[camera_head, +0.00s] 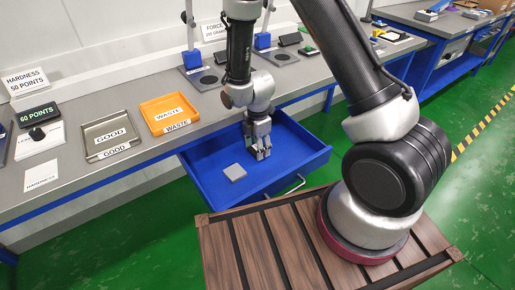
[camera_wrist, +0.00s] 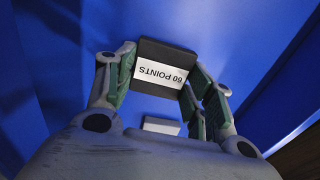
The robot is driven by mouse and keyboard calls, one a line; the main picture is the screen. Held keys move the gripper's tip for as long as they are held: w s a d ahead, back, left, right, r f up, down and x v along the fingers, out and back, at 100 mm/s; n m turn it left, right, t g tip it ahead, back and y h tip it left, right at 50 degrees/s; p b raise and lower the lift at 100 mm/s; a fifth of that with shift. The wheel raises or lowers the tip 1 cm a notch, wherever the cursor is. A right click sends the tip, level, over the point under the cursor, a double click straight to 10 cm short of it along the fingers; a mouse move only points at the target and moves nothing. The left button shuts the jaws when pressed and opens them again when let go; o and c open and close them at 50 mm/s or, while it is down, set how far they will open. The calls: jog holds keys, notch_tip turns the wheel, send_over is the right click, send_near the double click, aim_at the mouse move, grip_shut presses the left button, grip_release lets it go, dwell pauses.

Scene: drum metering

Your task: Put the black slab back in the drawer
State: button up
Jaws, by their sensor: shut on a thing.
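The black slab (camera_wrist: 168,52) has a white label reading "60 POINTS", upside down in the wrist view. It sits between the fingers of my gripper (camera_wrist: 160,73), which is shut on it. In the head view my gripper (camera_head: 260,154) points down inside the open blue drawer (camera_head: 205,176); the slab is not clearly seen there. Blue drawer surfaces surround the slab in the wrist view. I cannot tell whether the slab touches the drawer floor. A grey slab (camera_head: 234,172) lies in the drawer to the left of my gripper and also shows below the black slab in the wrist view (camera_wrist: 162,126).
The grey bench (camera_head: 100,174) above the drawer carries a GOOD tray (camera_head: 109,134), an orange WASTE tray (camera_head: 169,113) and a "60 POINTS" display (camera_head: 38,114). Test stands rise at the back. A brown slatted deck (camera_head: 262,250) lies in front of the drawer.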

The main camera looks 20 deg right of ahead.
jog(key=shift+f, duration=0.45)
jog(key=shift+f, duration=0.1)
jog(key=o, duration=0.8)
